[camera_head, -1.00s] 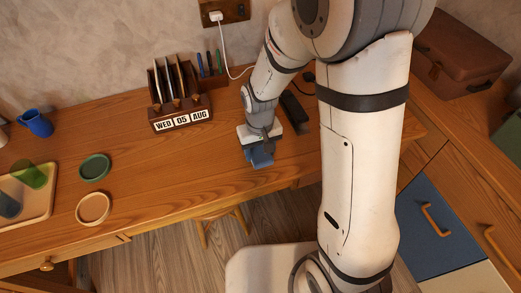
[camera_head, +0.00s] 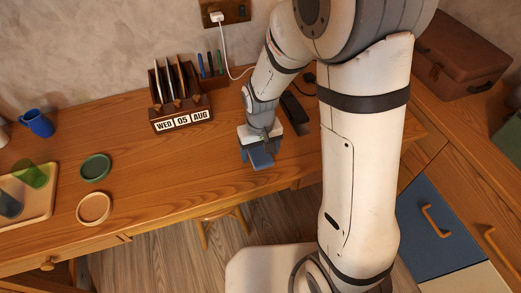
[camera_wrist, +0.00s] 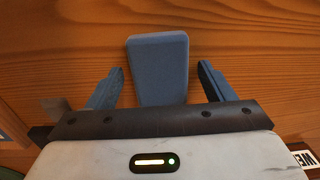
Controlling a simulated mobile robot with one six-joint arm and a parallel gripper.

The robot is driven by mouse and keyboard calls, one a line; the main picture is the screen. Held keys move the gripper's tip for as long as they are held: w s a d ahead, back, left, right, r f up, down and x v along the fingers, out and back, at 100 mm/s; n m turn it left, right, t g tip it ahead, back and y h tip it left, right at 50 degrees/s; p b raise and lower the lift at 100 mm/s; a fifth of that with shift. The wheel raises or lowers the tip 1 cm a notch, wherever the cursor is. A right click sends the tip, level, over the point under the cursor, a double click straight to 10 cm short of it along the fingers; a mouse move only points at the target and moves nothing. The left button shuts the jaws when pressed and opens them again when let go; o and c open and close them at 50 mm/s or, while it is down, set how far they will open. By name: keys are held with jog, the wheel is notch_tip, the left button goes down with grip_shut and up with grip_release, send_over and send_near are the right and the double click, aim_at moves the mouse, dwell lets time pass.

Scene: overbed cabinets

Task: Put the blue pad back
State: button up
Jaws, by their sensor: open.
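The blue pad (camera_wrist: 158,68) is a flat, rounded slab between the two fingers of my gripper (camera_wrist: 160,88) in the wrist view. A gap shows on each side of it, so the fingers do not touch it. In the head view the pad (camera_head: 261,159) is at the desk's front edge, below my gripper (camera_head: 257,153). My gripper is open, with its fingers pointing down. The pad appears to lie on the wood, but its near end is hidden behind my gripper.
A dark wooden organizer (camera_head: 182,119) with upright slats, pens and a date block stands left of my gripper. A black object (camera_head: 295,108) lies close on the right. Green (camera_head: 95,167) and tan (camera_head: 93,208) round dishes, a tray (camera_head: 42,209) and a blue mug (camera_head: 37,123) are farther left. The desk between is clear.

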aim_at(260, 153)
notch_tip(260, 153, up, 12)
jog(key=p, duration=0.1)
jog(key=s+d+r+m+t, duration=0.2)
jog(key=s+d+r, duration=0.5)
jog(key=s+d, duration=0.4)
jog(key=shift+s+d+m, duration=0.4)
jog(key=shift+d+m, duration=0.2)
jog(key=shift+r, duration=0.1)
notch_tip(260, 153, up, 6)
jog(key=p, duration=0.6)
jog(key=shift+s+t, duration=0.15)
jog(key=shift+t, duration=0.15)
